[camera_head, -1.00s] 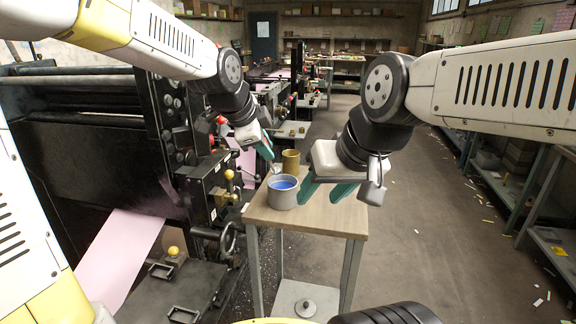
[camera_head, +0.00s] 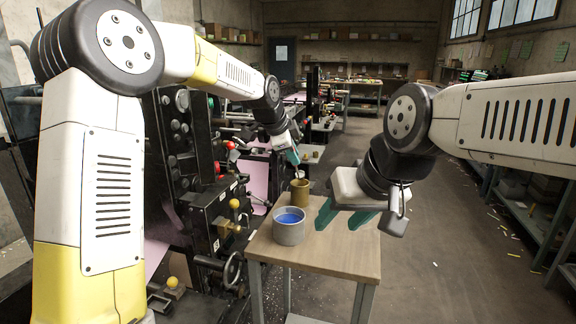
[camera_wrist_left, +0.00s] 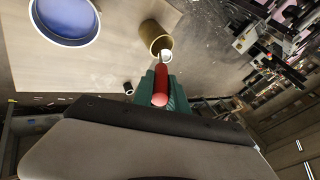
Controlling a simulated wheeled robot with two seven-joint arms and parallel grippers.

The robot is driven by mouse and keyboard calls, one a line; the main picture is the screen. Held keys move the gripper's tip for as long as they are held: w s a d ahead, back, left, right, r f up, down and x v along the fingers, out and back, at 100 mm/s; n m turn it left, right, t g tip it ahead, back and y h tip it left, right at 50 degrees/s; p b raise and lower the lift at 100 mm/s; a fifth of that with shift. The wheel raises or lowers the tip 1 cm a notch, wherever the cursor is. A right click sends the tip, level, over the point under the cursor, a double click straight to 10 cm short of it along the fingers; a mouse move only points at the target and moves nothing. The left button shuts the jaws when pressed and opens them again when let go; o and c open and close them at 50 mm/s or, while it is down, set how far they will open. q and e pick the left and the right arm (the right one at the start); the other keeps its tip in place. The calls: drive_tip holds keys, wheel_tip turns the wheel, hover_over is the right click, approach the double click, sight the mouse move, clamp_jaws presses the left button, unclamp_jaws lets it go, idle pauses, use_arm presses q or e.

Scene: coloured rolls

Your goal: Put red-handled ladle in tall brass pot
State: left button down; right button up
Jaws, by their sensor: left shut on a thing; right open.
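The tall brass pot (camera_head: 299,193) stands upright near the back of the small wooden table (camera_head: 345,255); it also shows in the left wrist view (camera_wrist_left: 149,32). My left gripper (camera_head: 292,156) is shut on the red handle of the ladle (camera_wrist_left: 161,85), above the pot. The ladle's pale lower end (camera_head: 298,172) hangs down just over the pot's mouth in the head view. In the left wrist view it lies by the rim; I cannot tell whether it dips inside. My right gripper (camera_head: 338,216) is open and empty over the table's right side.
A grey pot with blue inside (camera_head: 289,226) stands in front of the brass pot, and also shows in the left wrist view (camera_wrist_left: 66,18). A black machine (camera_head: 185,150) stands to the left. The table's front part is clear.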

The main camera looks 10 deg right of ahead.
use_arm(q)
drive_tip(key=shift+w+d, duration=0.2)
drive_tip(key=shift+w, duration=0.45)
drive_tip(key=shift+f, duration=1.75)
